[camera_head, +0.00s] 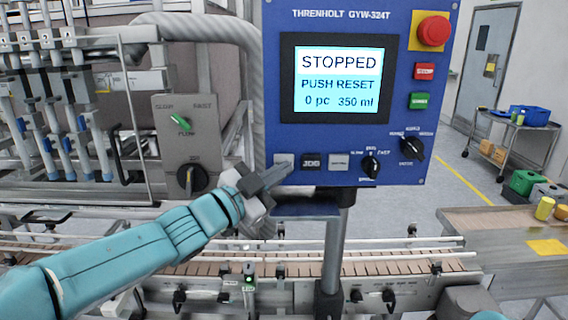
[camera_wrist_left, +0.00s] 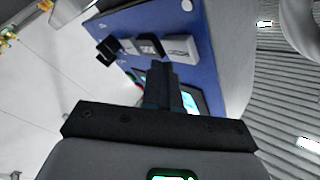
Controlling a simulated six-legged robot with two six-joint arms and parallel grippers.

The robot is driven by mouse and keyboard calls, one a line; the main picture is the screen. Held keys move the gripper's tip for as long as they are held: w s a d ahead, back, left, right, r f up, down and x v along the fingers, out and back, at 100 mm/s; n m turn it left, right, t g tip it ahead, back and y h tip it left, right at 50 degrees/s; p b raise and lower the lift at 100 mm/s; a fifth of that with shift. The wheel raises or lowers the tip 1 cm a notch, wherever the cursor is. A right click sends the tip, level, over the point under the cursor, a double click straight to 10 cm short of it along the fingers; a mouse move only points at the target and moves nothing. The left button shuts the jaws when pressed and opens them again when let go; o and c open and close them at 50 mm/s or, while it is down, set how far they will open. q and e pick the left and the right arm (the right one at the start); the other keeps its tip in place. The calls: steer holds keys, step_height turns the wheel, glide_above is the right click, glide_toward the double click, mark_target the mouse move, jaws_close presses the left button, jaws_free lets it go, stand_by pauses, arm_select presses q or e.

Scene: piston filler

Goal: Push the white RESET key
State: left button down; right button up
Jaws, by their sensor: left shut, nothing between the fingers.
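The blue control panel (camera_head: 350,195) carries a row of keys under its screen (camera_head: 337,80). A whitish key (camera_head: 283,158) is at the row's left end, partly covered by my left gripper; its label is not readable. It also shows in the left wrist view (camera_wrist_left: 181,46). Beside it are the black JOG key (camera_head: 311,162) and another light key (camera_head: 339,162). The screen reads STOPPED, PUSH RESET. My left gripper (camera_head: 287,173) is shut and empty, its fingertips at the left key's lower edge; I cannot tell whether they touch it. My right gripper is out of view.
Two black knobs (camera_head: 371,165) (camera_head: 413,148) sit right of the keys. A red mushroom button (camera_head: 433,31) and red and green buttons (camera_head: 419,101) are above. A grey box with a green switch (camera_head: 181,123) stands left. The conveyor (camera_head: 400,267) runs below.

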arm_select(q)
steer(key=shift+w, duration=0.1)
steer(key=shift+w+r+p, duration=0.1)
steer(key=shift+w+p, duration=0.05)
steer(key=shift+p, duration=0.15)
steer(key=shift+w, duration=0.2)
steer(key=shift+w+p, duration=0.4)
stand_by(0.5)
steer(key=shift+s, duration=0.1)
steer(key=shift+s+f+b, duration=0.25)
steer(key=shift+s+b, duration=0.15)
steer(key=shift+b, duration=0.1)
steer(key=shift+s+r, duration=0.1)
steer(key=shift+s, duration=0.25)
